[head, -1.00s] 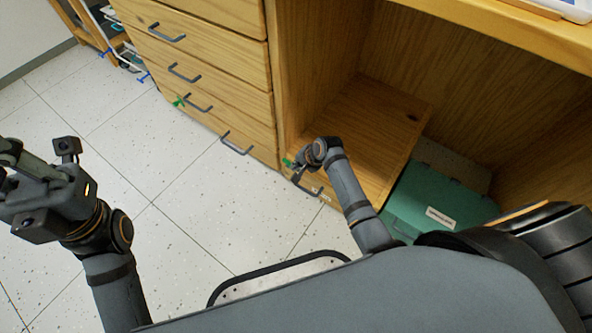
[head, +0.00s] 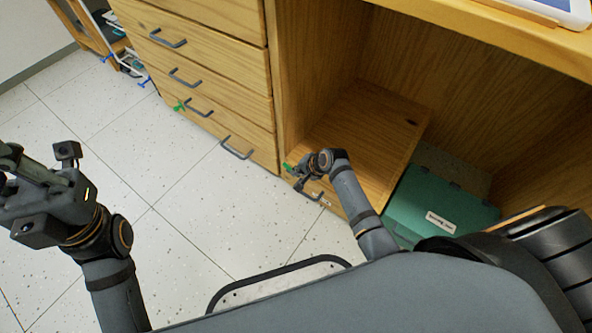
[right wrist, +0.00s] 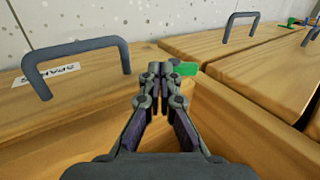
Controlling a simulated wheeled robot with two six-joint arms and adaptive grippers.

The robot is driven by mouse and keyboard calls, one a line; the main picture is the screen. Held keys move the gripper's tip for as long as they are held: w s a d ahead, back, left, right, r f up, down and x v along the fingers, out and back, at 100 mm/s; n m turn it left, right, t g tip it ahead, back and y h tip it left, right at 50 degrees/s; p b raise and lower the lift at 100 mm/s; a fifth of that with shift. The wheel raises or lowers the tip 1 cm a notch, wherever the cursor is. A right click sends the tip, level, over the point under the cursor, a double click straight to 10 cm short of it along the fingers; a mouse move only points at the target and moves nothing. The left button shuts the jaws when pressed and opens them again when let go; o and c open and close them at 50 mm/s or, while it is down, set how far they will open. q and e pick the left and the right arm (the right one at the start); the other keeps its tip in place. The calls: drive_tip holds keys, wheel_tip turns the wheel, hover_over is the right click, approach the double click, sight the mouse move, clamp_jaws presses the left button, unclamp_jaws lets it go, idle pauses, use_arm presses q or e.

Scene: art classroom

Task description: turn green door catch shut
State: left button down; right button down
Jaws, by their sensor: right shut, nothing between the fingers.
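A green catch (head: 287,168) sits at the front edge of the low wooden cabinet, beside the drawers. In the right wrist view the green catch (right wrist: 187,69) points to the right, just beyond the fingertips. My right gripper (head: 298,180) is shut and empty; its fingertips (right wrist: 160,76) are close to the catch and hide its left part. I cannot tell whether they touch it. My left gripper (head: 12,185) is over the floor at the left edge, partly cut off, and its fingers are unclear.
A dark handle (right wrist: 75,62) with a white label stands left of my right fingers; another handle (right wrist: 240,24) is to the right. A second green catch (head: 180,106) is on the drawer unit (head: 215,80). A teal box (head: 435,200) lies right. The floor (head: 180,190) is clear.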

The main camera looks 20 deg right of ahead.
drive_tip(key=shift+s+d+f+t+y, duration=0.1)
drive_tip(key=shift+f+t+y, duration=0.2)
drive_tip(key=shift+t, duration=0.1)
drive_tip(key=shift+f+t+y+b, duration=0.15)
drive_tip(key=shift+t+y+b, duration=0.15)
drive_tip(key=shift+s+d+f+t+y+b, duration=0.15)
drive_tip(key=shift+f+t+y+b, duration=0.45)
drive_tip(key=shift+t+b, duration=0.45)
drive_tip(key=shift+b, duration=0.45)
drive_tip(key=shift+f, duration=0.75)
drive_tip(key=shift+r+p, duration=0.8)
drive_tip(key=shift+p, duration=0.1)
